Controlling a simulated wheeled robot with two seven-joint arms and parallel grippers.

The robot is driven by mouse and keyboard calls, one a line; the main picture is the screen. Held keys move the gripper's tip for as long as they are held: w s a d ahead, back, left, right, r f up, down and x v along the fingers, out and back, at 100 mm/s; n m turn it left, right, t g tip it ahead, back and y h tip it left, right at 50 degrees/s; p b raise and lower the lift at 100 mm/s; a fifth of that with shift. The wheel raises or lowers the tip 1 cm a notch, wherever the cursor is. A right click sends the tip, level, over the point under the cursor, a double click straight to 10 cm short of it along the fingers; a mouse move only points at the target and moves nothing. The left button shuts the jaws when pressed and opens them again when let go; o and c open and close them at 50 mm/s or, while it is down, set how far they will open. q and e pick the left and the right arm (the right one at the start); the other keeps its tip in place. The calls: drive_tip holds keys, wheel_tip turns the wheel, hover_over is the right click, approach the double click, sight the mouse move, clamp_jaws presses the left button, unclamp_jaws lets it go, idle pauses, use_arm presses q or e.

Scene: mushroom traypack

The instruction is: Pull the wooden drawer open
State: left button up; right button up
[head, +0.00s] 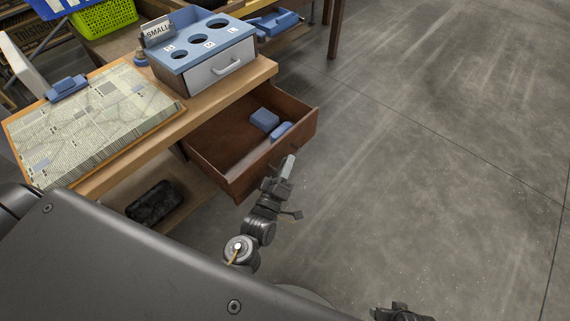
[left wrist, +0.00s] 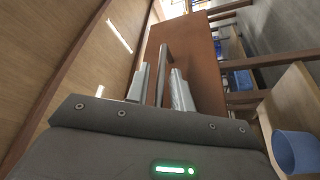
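The wooden drawer (head: 234,146) stands pulled well out from under the bench in the head view, with blue items inside. My left gripper (head: 287,166) is at the outer side of its front panel. In the left wrist view the brown drawer front (left wrist: 196,62) fills the middle, and a dark bar like a handle (left wrist: 164,62) runs between the two fingers of my left gripper (left wrist: 160,88). The fingers are apart, with a gap visible beside the bar, so they do not look clamped. My right gripper (head: 402,313) is only partly visible at the bottom edge; its fingers are unclear.
The wooden bench (head: 262,69) carries a blue-and-white box (head: 215,72) labelled SMALL and a clipboard with a map-like sheet (head: 95,118). A black object (head: 154,203) lies on the lower shelf. The grey floor (head: 430,140) to the right is clear.

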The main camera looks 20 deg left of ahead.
use_arm(q)
drive_tip(key=shift+o, duration=0.5)
drive_tip(key=shift+s, duration=0.1)
drive_tip(key=v, duration=1)
drive_tip(key=shift+s, duration=0.3)
use_arm(e)
drive_tip(key=shift+w+r, duration=0.15)
drive_tip(key=shift+r, duration=0.3)
use_arm(q)
drive_tip(key=shift+f, duration=0.1)
